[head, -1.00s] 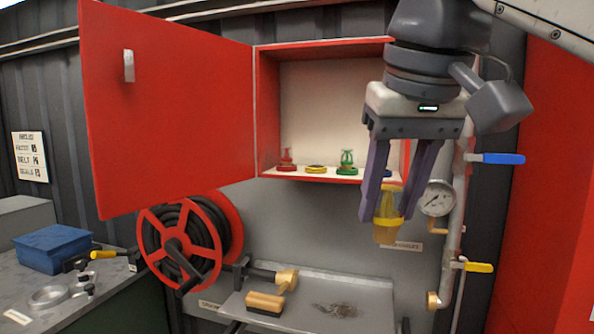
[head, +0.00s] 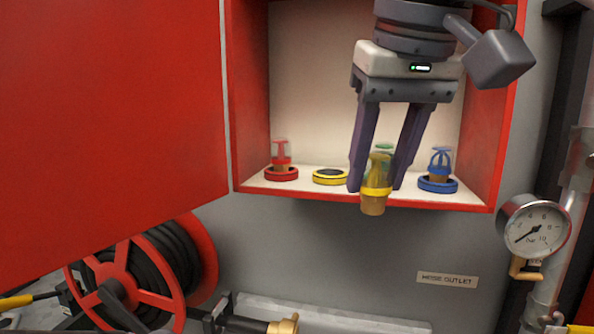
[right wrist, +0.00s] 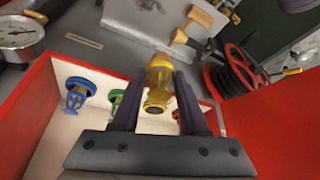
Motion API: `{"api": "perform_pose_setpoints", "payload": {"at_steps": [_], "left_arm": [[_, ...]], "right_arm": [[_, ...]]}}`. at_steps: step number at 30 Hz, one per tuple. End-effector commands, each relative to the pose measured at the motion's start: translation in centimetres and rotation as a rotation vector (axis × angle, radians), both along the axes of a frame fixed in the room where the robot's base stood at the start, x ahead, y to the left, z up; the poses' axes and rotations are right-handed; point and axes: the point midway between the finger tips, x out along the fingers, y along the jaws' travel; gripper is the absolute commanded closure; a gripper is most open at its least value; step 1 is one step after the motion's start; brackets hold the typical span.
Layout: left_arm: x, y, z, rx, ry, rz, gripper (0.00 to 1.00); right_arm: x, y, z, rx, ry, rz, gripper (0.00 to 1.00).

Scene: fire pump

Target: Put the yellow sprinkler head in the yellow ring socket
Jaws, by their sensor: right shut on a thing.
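My right gripper (head: 377,188) is shut on the yellow sprinkler head (head: 374,200), which hangs upright between the fingertips with its brass end down. It also shows in the right wrist view (right wrist: 159,85). The gripper holds it in front of the open cabinet's shelf edge. In the right wrist view the yellow socket is not clearly seen. My left gripper is not in view.
The red cabinet (head: 234,120) holds a red sprinkler (head: 281,160) in a red socket and a blue one (head: 439,163) in a blue socket. A green one (head: 384,150) is partly hidden behind my gripper. A hose reel (head: 130,280) and gauge (head: 534,227) are lower down.

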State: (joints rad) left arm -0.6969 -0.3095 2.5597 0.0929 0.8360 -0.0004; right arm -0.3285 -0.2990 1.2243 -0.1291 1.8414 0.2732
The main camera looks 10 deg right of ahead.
Motion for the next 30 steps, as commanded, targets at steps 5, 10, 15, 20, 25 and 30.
{"api": "perform_pose_setpoints", "payload": {"at_steps": [5,10,15,20,25,30], "left_arm": [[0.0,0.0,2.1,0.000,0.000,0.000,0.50],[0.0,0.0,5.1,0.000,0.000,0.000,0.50],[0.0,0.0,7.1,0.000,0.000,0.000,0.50],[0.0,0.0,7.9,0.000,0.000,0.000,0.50],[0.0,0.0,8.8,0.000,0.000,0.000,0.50],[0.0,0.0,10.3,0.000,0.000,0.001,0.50]], "right_arm": [[0.4,1.3,0.6,0.004,0.023,-0.064,1.00],[0.9,3.9,0.8,0.001,0.040,-0.205,1.00],[0.9,5.9,0.6,-0.005,0.023,-0.324,1.00],[1.1,6.8,0.3,-0.005,0.005,-0.384,1.00],[3.5,5.8,0.3,-0.004,0.001,-0.408,1.00],[7.7,3.9,0.4,-0.005,0.003,-0.408,1.00]]}}
